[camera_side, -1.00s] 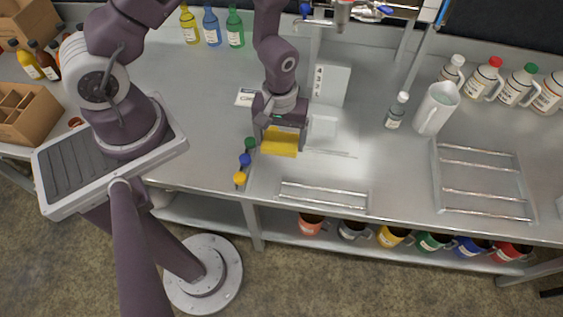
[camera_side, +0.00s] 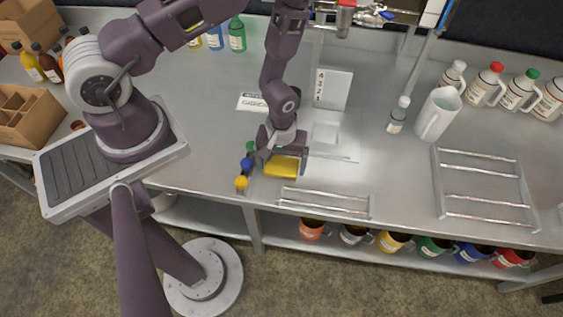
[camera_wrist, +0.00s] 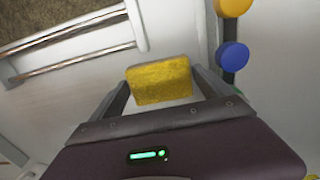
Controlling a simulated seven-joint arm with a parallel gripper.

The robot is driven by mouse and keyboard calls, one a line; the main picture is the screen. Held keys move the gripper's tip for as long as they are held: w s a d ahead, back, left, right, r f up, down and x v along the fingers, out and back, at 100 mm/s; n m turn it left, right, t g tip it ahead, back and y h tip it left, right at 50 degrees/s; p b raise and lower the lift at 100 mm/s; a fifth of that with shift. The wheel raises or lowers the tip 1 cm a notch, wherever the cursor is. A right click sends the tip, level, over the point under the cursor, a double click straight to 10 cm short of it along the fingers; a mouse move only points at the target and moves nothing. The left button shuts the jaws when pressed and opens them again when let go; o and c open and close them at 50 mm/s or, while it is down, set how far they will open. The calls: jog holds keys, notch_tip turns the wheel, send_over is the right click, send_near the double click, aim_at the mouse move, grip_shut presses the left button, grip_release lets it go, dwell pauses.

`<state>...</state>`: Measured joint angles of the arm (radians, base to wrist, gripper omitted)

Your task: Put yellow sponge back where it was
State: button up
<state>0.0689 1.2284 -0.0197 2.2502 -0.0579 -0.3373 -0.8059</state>
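The yellow sponge (camera_side: 282,167) is low over the steel counter, just behind the front wire rack, in the side view. In the wrist view the sponge (camera_wrist: 160,82) sits between my two fingertips, with its broad yellow face showing. My gripper (camera_side: 280,155) points down and is shut on the sponge, with a finger at each side of it in the wrist view (camera_wrist: 160,88). I cannot tell whether the sponge's underside touches the counter.
Yellow (camera_side: 241,182), blue (camera_side: 246,163) and green knobs stand close left of the sponge. A wire rack (camera_side: 323,201) lies in front and a larger rack (camera_side: 484,188) to the right. A small bottle (camera_side: 397,118) and a white pitcher (camera_side: 437,113) stand right of centre.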

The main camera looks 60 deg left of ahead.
jog(key=shift+r, duration=0.1)
notch_tip(320, 180, up, 12)
notch_tip(320, 180, up, 21)
jog(key=m+t, duration=0.3)
jog(key=m, duration=0.2)
send_over(281, 165)
jog(key=s+a+r+m+t, duration=0.2)
jog(key=s+r+m, duration=0.2)
jog(key=s+r, duration=0.5)
jog(key=s, duration=0.3)
jog(key=shift+r+t, duration=0.2)
jog(key=shift+t, duration=0.1)
jog(key=shift+s+a, duration=0.1)
